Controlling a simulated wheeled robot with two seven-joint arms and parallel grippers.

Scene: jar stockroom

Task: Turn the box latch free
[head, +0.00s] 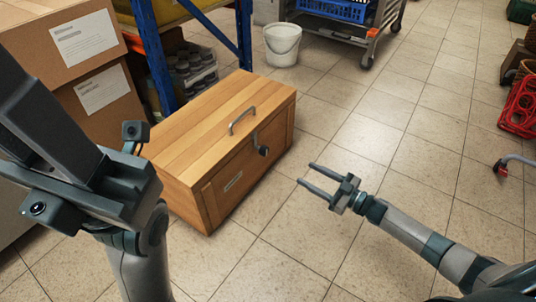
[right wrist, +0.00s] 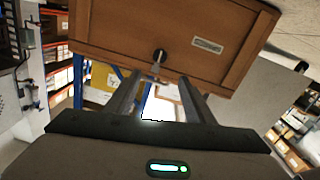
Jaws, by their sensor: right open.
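A wooden box (head: 215,140) with a metal carry handle (head: 242,120) on its lid stands on the floor, lid closed. Its latch (head: 262,150), a metal strap with a dark knob, is on the front face near the lid edge. My right gripper (head: 306,174) is open and empty, right of the latch and apart from it, fingers pointing at the box. In the right wrist view, which looks upside down, the latch (right wrist: 159,56) appears beyond and between the fingertips. My left gripper (head: 75,165) is large and close at the left; its finger gap is not clear.
Cardboard boxes (head: 85,45) are stacked at the left. A blue shelf rack (head: 152,55) stands behind the wooden box. A white bucket (head: 282,45) and a wheeled trolley (head: 345,20) are at the back.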

